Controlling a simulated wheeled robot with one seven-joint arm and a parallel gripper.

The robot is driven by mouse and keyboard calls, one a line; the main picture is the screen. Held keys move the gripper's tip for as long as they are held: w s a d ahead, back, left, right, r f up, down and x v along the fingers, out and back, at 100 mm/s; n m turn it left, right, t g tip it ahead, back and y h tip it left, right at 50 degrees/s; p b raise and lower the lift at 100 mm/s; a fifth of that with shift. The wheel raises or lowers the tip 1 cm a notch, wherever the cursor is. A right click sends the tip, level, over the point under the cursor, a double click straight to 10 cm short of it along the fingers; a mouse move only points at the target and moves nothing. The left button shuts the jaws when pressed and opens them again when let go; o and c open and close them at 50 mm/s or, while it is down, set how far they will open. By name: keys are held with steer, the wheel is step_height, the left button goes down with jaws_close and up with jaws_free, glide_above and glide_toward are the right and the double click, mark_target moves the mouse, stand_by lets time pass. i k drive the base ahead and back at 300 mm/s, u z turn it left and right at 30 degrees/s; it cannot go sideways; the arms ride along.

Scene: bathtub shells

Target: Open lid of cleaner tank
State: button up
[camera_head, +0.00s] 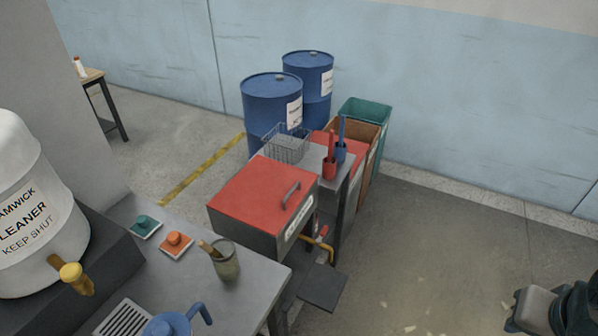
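The cleaner tank (245,236) is a grey metal box standing just past the near bench. Its flat red lid (258,192) lies down on the box and looks closed. A grey bar handle (291,195) sits on the lid near its right edge. A white label (300,217) is on the tank's right-hand side; its text is too small to read surely. The tank's inside is hidden by the lid. No gripper fingers can be made out. A grey and dark part at the bottom right corner is cut off by the frame, well apart from the tank.
A yellow pipe with a red tap (322,233) and a dark plate (322,287) stick out beside the tank. A wire basket (287,145) and upright tools in red and blue cups stand behind it. The near bench (237,290) holds several items. Floor at right is clear.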

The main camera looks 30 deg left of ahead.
mark_target(263, 196)
steer(key=u, duration=0.7)
steer(key=i, duration=0.9)
steer(key=u, duration=0.8)
